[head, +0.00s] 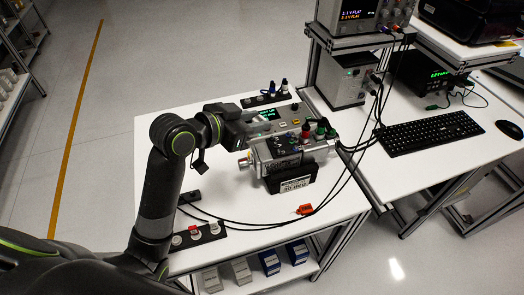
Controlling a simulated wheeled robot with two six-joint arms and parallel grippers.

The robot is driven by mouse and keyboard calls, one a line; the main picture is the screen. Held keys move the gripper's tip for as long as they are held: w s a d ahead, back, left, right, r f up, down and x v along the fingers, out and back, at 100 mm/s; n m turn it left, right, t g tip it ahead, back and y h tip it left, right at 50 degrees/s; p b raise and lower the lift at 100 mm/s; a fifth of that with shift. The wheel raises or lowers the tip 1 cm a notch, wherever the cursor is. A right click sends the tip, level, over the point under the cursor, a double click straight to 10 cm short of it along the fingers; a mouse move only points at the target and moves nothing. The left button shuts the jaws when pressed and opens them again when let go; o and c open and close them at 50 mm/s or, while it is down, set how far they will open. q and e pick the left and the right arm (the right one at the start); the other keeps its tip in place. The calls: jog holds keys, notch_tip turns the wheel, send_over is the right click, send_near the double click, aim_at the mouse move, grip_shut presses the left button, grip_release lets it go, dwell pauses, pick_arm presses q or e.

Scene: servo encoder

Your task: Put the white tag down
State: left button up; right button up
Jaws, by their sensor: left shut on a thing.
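My left gripper (287,124) reaches in from the left over the white table and hangs just above the servo unit. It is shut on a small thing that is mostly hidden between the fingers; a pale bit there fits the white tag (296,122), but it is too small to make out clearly. The grey servo unit (285,152) sits below in a dark cradle (272,184) with a white printed label (297,184) on its front. My right gripper is not in view.
A dark strip with plugs (270,98) lies at the table's back, another strip with red and white caps (199,235) at its front left. Black cables (345,185) run from the servo to the right bench, which holds a keyboard (430,132). The table's front right is mostly bare.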

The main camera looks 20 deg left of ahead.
pick_arm(q)
notch_tip(320, 180, down, 10)
jog(key=shift+w+d+r, duration=0.1)
jog(key=shift+r, duration=0.1)
jog(key=shift+f, duration=0.1)
dwell(0.3)
jog(key=o, duration=0.7)
jog(key=shift+c, duration=0.2)
